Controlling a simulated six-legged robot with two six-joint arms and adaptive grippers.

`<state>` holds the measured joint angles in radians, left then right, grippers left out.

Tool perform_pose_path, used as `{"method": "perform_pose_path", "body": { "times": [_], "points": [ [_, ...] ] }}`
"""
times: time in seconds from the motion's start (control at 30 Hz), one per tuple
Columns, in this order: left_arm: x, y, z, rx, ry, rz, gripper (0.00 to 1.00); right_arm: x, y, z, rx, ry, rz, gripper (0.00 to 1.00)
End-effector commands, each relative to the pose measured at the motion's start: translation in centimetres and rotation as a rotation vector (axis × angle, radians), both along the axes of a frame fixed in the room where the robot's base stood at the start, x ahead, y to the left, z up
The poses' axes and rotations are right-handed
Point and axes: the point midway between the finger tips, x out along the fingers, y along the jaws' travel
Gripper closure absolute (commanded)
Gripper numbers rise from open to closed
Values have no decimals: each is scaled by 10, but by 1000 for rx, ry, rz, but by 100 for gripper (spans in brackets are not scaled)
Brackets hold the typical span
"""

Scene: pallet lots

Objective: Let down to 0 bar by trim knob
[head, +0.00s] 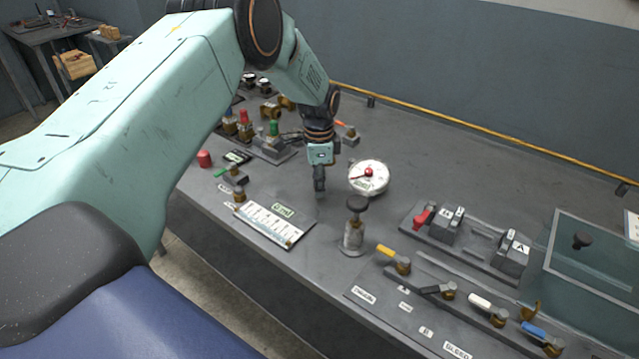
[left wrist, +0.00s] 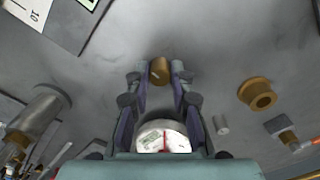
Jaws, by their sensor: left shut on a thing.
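My left gripper (head: 319,187) points down at the bench, just left of the round gauge. In the left wrist view its fingers (left wrist: 160,72) are closed around a small brass knob (left wrist: 159,70), which looks like the trim knob. In the head view the gripper hides that knob. The white-faced gauge (head: 368,179) has a red hub and a needle toward the left. The gauge also shows between the finger bases in the left wrist view (left wrist: 152,140); its numbers are too small to read. My right gripper is in neither view.
A dark-topped metal post (head: 354,235) stands close in front of the gauge. A labelled scale plate (head: 268,224) lies to the left. Coloured levers (head: 482,302) line the front right, with grey blocks (head: 445,224) behind. The bench behind the gauge is mostly clear.

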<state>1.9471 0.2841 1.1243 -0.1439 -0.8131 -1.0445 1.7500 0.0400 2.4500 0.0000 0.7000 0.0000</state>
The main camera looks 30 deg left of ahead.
Motion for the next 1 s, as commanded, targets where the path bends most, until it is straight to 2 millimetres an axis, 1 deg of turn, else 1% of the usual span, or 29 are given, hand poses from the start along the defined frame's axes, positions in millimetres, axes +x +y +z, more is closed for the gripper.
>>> {"method": "perform_pose_path", "body": {
  "times": [0.03,0.33,0.37,0.6,0.87,1.0],
  "points": [
    [2,2,3,3,-7,-3,100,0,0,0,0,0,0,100],
    [2,3,3,4,-7,-2,100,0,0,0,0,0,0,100],
    [2,3,3,4,-8,-2,75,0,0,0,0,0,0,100],
    [2,1,2,2,-5,-1,55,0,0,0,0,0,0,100],
    [1,1,1,1,-3,-1,55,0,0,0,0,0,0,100],
    [1,0,8,1,-4,-1,55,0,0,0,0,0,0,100]
  ]
}}
